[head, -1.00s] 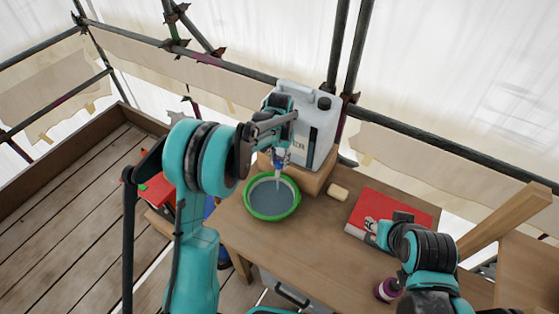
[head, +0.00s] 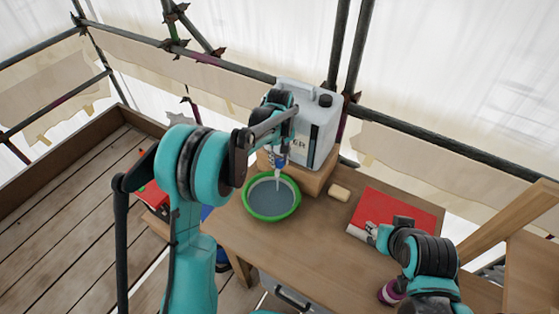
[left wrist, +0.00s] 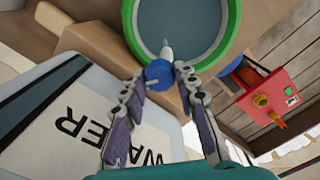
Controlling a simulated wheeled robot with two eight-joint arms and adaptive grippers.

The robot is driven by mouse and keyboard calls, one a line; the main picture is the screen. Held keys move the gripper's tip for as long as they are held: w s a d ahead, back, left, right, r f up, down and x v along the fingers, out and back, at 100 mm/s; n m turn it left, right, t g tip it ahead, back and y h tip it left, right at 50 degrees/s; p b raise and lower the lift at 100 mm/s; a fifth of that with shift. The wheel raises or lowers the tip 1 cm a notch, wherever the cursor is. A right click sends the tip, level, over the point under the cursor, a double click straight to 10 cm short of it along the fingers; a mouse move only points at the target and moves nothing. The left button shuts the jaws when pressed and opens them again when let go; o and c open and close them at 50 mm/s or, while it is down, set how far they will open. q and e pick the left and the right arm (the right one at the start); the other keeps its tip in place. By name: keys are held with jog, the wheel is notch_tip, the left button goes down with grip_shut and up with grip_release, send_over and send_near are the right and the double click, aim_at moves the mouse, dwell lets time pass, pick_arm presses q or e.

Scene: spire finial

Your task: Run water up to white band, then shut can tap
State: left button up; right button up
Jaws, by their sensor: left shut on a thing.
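The white water can (head: 326,118) stands on a wooden block at the back of the table; its lettering shows in the left wrist view (left wrist: 62,128). Its blue tap (left wrist: 159,75) has a pale spout pointing over the green-rimmed bowl (head: 251,205). My left gripper (left wrist: 160,82) is shut on the tap, a finger on each side. Grey-blue water (head: 270,198) shows in the bowl, with a pale band between it and the green rim. A thin pale streak runs from the spout to the water. My right gripper (head: 371,233) is by the red book; its fingers are unclear.
A yellowish sponge (head: 340,192) lies right of the block, and a red book (head: 394,210) lies further right. A red box with yellow fittings (left wrist: 268,100) is beyond the bowl in the left wrist view. Scaffold poles (head: 340,45) rise behind the can.

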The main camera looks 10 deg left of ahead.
aim_at(280, 161)
pick_arm(q)
jog(key=n, duration=0.3)
jog(key=shift+n+b, duration=0.3)
jog(key=shift+n, duration=1.7)
jog(key=o, duration=1.2)
jog(key=shift+c, duration=0.2)
notch_tip(280, 161, up, 12)
